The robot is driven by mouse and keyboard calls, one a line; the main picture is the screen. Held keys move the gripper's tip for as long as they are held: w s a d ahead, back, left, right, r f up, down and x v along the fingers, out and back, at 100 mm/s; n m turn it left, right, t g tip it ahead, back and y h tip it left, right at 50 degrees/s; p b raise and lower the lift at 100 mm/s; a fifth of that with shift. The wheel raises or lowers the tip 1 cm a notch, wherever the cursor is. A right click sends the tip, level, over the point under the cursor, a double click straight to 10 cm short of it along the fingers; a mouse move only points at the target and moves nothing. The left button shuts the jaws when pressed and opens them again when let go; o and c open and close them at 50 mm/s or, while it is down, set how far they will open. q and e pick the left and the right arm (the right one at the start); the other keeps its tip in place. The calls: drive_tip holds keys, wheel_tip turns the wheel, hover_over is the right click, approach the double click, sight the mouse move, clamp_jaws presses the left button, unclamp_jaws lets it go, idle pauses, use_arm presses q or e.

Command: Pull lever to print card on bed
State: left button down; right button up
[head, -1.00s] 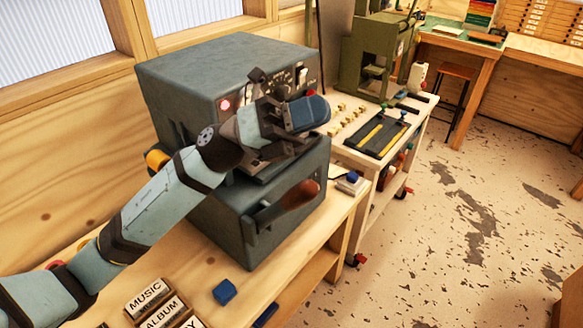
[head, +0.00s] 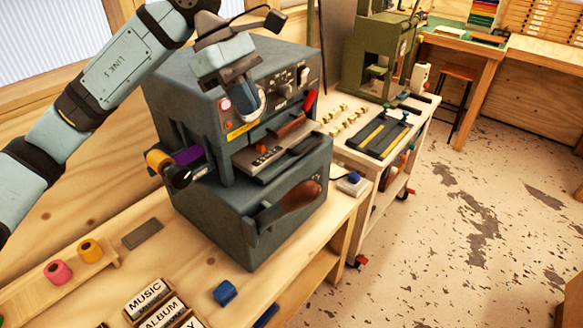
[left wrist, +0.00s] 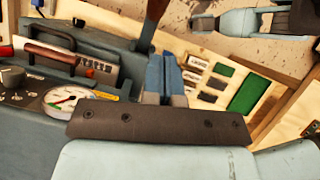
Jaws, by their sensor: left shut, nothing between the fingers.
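The grey foil press (head: 225,75) stands on the wooden bench. Its lever has a brown wooden handle (head: 290,203) low on the front right, also visible in the left wrist view (left wrist: 156,9). The bed (head: 265,168) holds a brown-handled type holder (head: 288,132). I cannot make out a card on it. My left gripper (head: 249,106) is shut and empty in front of the press's upper face, above the bed and apart from the lever. Its blue fingers show in the left wrist view (left wrist: 164,80). Part of my right arm shows there at top right, its jaw state unclear.
Purple and yellow foil rolls sit at the press's left side. Label blocks (head: 150,298) and a blue block (head: 225,292) lie on the front bench. A pink roll (head: 59,271) stands at left.

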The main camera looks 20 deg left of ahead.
use_arm(q)
drive_tip(key=shift+d+f, duration=0.1)
drive_tip(key=p+x, duration=0.1)
drive_tip(key=x, duration=0.3)
drive_tip(key=p+x, duration=0.1)
drive_tip(key=x, duration=0.3)
drive_tip(key=d+x, duration=0.1)
drive_tip(key=x, duration=0.3)
drive_tip(key=shift+s+d+r+p, duration=0.1)
drive_tip(key=shift+s+r+p, duration=0.15)
drive_tip(key=shift+p, duration=0.15)
drive_tip(key=shift+d+f, duration=0.45)
drive_tip(key=shift+d, duration=0.1)
